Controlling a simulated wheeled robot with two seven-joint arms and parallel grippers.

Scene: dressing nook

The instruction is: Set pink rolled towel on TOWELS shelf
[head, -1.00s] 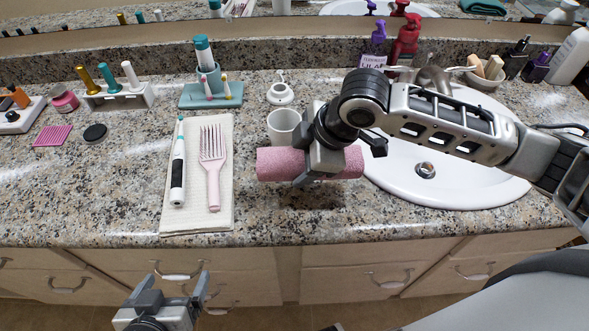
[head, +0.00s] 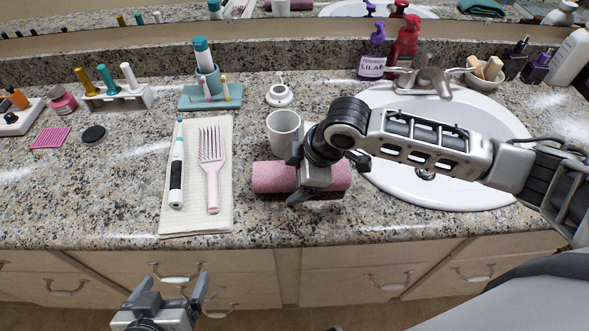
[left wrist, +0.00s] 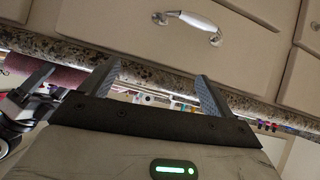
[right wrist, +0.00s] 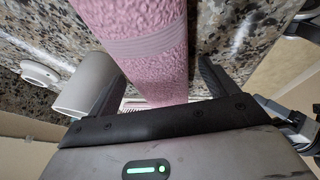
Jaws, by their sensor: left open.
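The pink rolled towel (head: 272,177) lies sideways near the counter's front edge, apparently resting on the granite, just in front of the white cup. My right gripper (head: 306,178) is around its middle from above. In the right wrist view the towel (right wrist: 150,45) passes between the fingers, with a gap at the right finger (right wrist: 217,78), so the jaws look open. My left gripper (head: 172,292) is open and empty, low in front of the drawers; its fingers also show in the left wrist view (left wrist: 155,88). No shelf marked TOWELS is in view.
The white cup (head: 284,130) stands just behind the towel. A cloth (head: 197,222) with a toothbrush (head: 177,170) and pink comb (head: 211,170) lies to the left. The sink (head: 470,195) is at the right, with soap bottles (head: 372,55) behind.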

